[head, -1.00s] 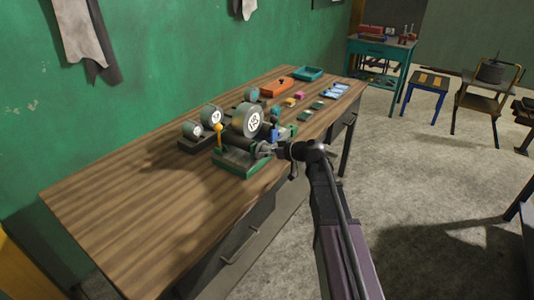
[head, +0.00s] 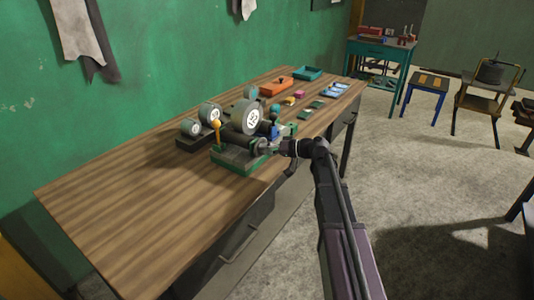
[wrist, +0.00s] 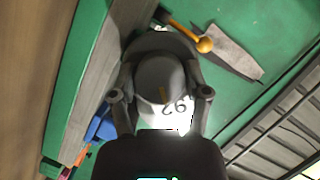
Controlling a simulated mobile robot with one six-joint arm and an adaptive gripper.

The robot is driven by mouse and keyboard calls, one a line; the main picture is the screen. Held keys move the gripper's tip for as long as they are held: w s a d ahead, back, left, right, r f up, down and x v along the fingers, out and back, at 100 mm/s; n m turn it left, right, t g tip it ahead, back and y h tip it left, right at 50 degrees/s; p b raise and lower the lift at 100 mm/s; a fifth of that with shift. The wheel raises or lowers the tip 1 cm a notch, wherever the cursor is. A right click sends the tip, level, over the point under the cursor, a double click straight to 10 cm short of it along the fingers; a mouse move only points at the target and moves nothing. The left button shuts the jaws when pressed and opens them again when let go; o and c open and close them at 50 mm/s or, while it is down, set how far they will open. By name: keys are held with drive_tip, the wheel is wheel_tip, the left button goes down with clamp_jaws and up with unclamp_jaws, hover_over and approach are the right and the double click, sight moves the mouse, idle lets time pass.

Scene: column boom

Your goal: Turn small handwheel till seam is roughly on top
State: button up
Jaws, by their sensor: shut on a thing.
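A small machine with a green base (head: 228,162) stands on the wooden bench, with a large numbered dial (head: 252,118) on top and an orange-knobbed lever (head: 216,126) at its left. My gripper (head: 263,147) is at the machine's right-hand front side. In the wrist view, my gripper (wrist: 162,97) has its two fingers on either side of a round grey handwheel (wrist: 155,72) and is shut on it. In the head view the handwheel is mostly hidden by my gripper.
Smaller dials (head: 191,127) stand left of the machine. An orange tray (head: 277,88), a teal tray (head: 307,73) and several small blocks lie farther along the bench (head: 130,200). The bench's near left part is bare. A stool (head: 427,85) stands on the floor beyond.

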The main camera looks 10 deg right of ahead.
drive_tip(key=m+y+b, duration=0.1)
drive_tip(key=m, duration=0.1)
drive_tip(key=m+y+b, duration=0.1)
drive_tip(key=m+b, duration=0.1)
drive_tip(key=m, duration=0.1)
drive_tip(key=shift+w+a+f+y+b, duration=0.1)
drive_tip(key=shift+w+a+y+b, duration=0.1)
drive_tip(key=shift+y+b, duration=0.1)
drive_tip(key=m+y+b, duration=0.1)
drive_tip(key=m+b, duration=0.1)
drive_tip(key=m, duration=0.1)
drive_tip(key=shift+m, duration=0.4)
drive_tip(key=shift+r+m+t+y+b, duration=0.2)
drive_tip(key=shift+m+t+y+b, duration=0.4)
drive_tip(key=shift+m, duration=0.7)
drive_tip(key=shift+w, duration=0.1)
drive_tip(key=o, duration=1.1)
drive_tip(key=shift+n+h+p, duration=0.3)
drive_tip(key=shift+h, duration=0.1)
